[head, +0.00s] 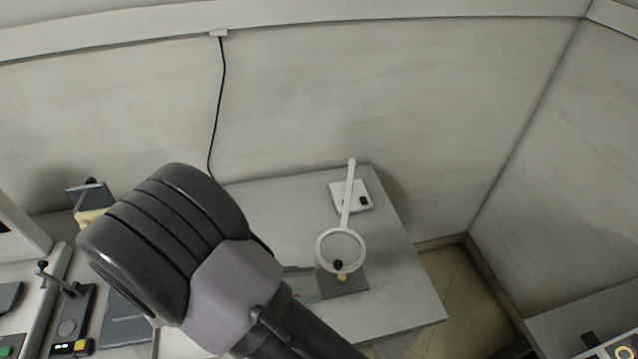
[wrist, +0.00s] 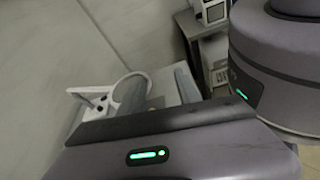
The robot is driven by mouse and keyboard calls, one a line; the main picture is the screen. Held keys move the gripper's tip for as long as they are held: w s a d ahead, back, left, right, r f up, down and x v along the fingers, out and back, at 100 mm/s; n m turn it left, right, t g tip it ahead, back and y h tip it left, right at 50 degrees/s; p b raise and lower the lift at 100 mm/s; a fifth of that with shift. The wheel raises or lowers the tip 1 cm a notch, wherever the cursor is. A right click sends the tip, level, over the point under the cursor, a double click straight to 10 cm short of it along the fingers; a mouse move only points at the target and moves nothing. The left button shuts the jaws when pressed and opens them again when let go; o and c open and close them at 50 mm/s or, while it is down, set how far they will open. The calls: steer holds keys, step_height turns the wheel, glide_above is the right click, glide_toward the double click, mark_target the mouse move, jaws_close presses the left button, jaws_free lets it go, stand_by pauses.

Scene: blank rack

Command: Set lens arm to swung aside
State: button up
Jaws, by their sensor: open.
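The lens arm (head: 346,210) is a thin white bar with a round white ring (head: 320,250) at its near end. It runs from a white square base (head: 337,190) at the back of the grey table. In the head view the ring overlaps a dark grey plate (head: 352,285) with a small black and yellow piece (head: 341,277). In the wrist view the ring (wrist: 117,93) and white base (wrist: 88,92) show at left. My gripper (head: 314,283) is open, its fingers partly hidden behind my wrist, just left of the plate. It appears apart from the ring.
The grey table (head: 402,285) is bare right of the plate. A wall (head: 400,100) stands behind, with a black cable (head: 217,110). Other equipment (head: 72,320) stands at left. A second surface (head: 585,310) is at lower right, past a floor gap.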

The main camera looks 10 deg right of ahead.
mark_target(348, 262)
steer(key=a+f+n+t+h, duration=0.3)
steer(key=a+f+n+t, duration=0.2)
steer(key=shift+n+t+y, duration=0.3)
steer(key=b+x, duration=0.1)
steer(key=x, duration=0.8)
steer(key=b+x, duration=0.1)
steer(key=x, duration=0.8)
steer(key=shift+w+a+r+b, duration=0.1)
steer(key=shift+w+r+b, duration=0.1)
steer(key=shift+b, duration=0.1)
jaws_close()
